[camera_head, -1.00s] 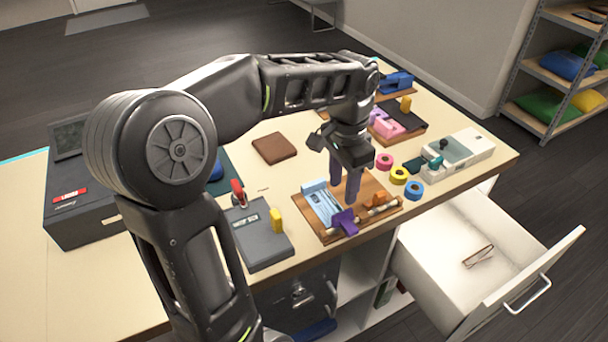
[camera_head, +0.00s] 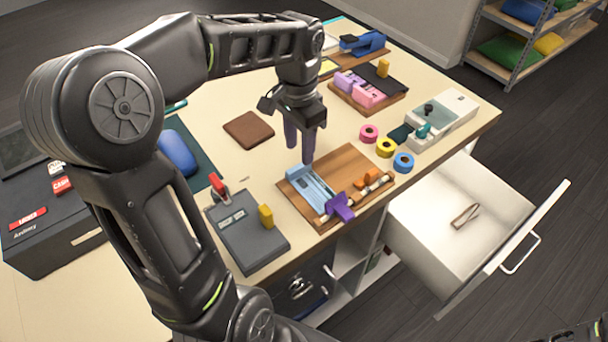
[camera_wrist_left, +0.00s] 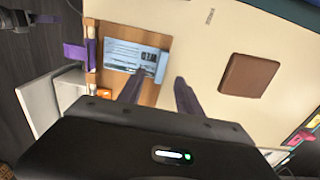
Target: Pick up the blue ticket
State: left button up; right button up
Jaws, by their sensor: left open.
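The blue ticket (camera_head: 313,190) is light blue and lies on a wooden board (camera_head: 352,161) near the table's front edge. In the left wrist view, the ticket (camera_wrist_left: 124,56) shows dark print and lies flat on the board. My left gripper (camera_head: 299,151) is open and empty, pointing down just behind the ticket in the head view. In the left wrist view, my left gripper's fingers (camera_wrist_left: 159,82) stand apart, below and right of the ticket. A purple clamp-like piece (camera_head: 341,207) sits by the ticket's front end.
A grey pad (camera_head: 240,240) with red and yellow pieces lies left of the board. A brown square (camera_head: 248,129) lies behind it. Tape rolls (camera_head: 386,147) and a white device (camera_head: 455,108) stand to the right. A white drawer (camera_head: 500,215) is open at the front right.

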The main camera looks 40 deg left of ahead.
aim_at(299, 167)
pick_arm(q)
jog(key=shift+f, duration=0.2)
jog(key=shift+a+f+p, duration=0.1)
jog(key=shift+f+p, duration=0.55)
jog(key=shift+f, duration=2)
grip_shut()
